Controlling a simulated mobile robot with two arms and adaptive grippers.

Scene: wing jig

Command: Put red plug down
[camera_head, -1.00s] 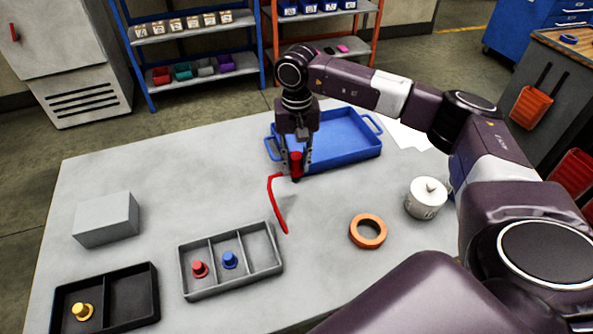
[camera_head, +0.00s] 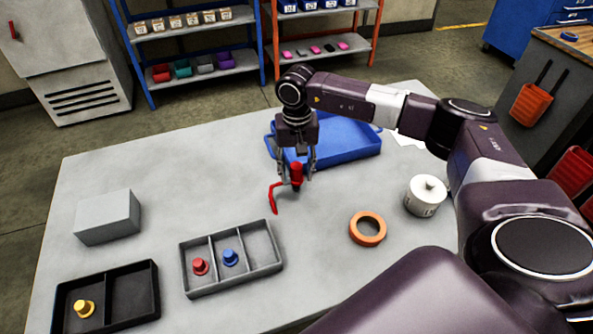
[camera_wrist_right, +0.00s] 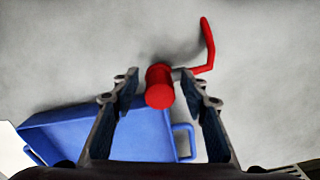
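A red plug (camera_head: 297,175) with a thin red tail (camera_head: 273,197) is between the fingers of my right gripper (camera_head: 297,179), over the table in front of the blue tray. In the right wrist view the red plug (camera_wrist_right: 160,86) stands between the two fingers of my right gripper (camera_wrist_right: 160,78), with a visible gap on each side. The fingers look open. The plug seems to rest on the table, its shadow close beside it. My left gripper is not in view.
The blue tray (camera_head: 350,158) lies just behind my right gripper. The table's middle is clear.

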